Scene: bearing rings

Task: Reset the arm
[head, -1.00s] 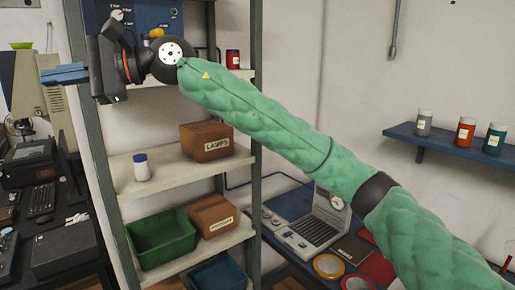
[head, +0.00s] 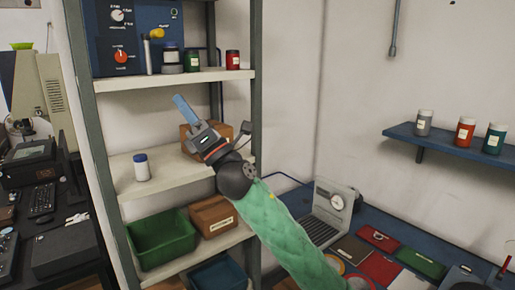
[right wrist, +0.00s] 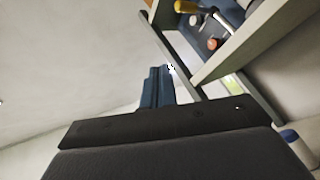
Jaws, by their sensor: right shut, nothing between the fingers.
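My right arm (head: 275,230), in a green quilted sleeve, comes up from the bottom of the head view. Its gripper (head: 181,102) has blue fingers pointing up and left, in front of the middle of the shelf unit. The fingers are shut with nothing between them. The same shut fingers show in the right wrist view (right wrist: 158,84), with the dark gripper body below. The gripper covers part of a brown box (head: 228,131) on the middle shelf. My left gripper is not in view.
The metal shelf unit (head: 178,178) holds a white jar with a blue lid (head: 141,167), a green bin (head: 163,238), another brown box (head: 212,215) and, higher up, several jars. A blue desk (head: 380,225) stands to the right; a wall shelf (head: 440,138) holds jars.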

